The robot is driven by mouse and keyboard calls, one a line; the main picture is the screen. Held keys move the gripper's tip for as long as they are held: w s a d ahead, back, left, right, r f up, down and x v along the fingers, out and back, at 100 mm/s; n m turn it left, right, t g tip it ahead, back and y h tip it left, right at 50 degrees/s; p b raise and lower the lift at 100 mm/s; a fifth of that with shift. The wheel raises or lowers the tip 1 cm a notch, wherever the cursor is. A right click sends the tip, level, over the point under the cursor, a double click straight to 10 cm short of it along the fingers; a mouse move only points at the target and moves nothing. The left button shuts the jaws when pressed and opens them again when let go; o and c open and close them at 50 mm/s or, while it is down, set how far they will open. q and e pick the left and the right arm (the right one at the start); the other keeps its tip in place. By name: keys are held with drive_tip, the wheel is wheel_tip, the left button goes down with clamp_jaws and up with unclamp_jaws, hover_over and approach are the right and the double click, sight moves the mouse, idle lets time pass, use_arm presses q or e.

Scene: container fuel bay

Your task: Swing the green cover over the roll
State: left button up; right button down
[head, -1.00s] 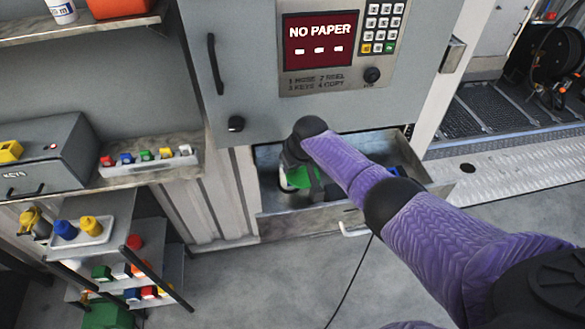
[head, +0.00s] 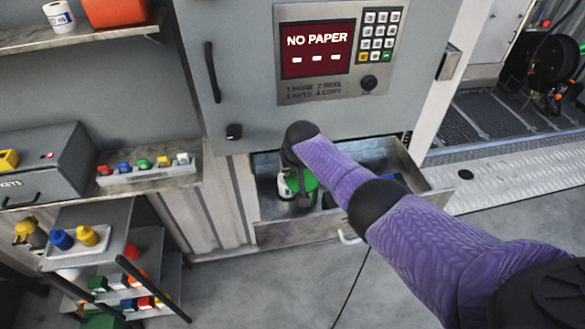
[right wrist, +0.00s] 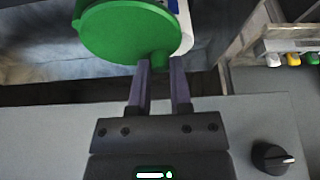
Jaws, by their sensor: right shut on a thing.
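The green cover (head: 309,181) is a round disc inside the open drawer. In the right wrist view the cover (right wrist: 125,32) fills the top, and a small tab on its edge sits between my fingertips. The white roll (right wrist: 187,38) shows at the cover's right edge in that view; it is partly hidden. In the head view the cover lies at the top of the roll (head: 282,186). My right gripper (head: 303,196) reaches down into the drawer and is shut on the cover's tab; it also shows in the right wrist view (right wrist: 161,68). My left gripper is out of view.
The open drawer (head: 300,232) sits below a grey cabinet with a "NO PAPER" screen (head: 317,42). A dark blue thing (head: 393,181) lies in the drawer's right part. A shelf with a tray of coloured pieces (head: 147,172) stands at left.

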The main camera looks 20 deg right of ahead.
sight(297, 187)
drive_tip(key=c, duration=0.5)
unclamp_jaws()
drive_tip(key=shift+c, duration=0.2)
drive_tip(key=shift+r, duration=0.1)
drive_tip(key=shift+s+r+p, duration=0.1)
drive_tip(key=shift+r+p, duration=0.25)
drive_tip(key=shift+p, duration=0.05)
drive_tip(key=p+v, duration=0.4)
drive_tip(key=v, duration=0.5)
drive_tip(key=shift+s, duration=0.1)
